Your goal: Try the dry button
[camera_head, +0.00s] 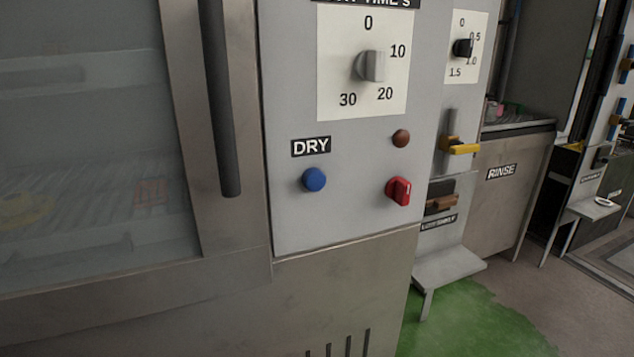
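The dry button is a round blue knob (314,179) on the grey control panel (290,235), just below the black DRY label (311,146). It stands out from the panel and nothing covers it. Neither of my grippers shows in the head view, so nothing of mine is seen touching the button.
A red switch (398,190) and a brown round lamp or button (401,138) sit right of it. A grey timer dial (370,66) is above. A cabinet door with a dark vertical handle (222,110) is at left. A small ledge (448,266) juts out at lower right over green floor.

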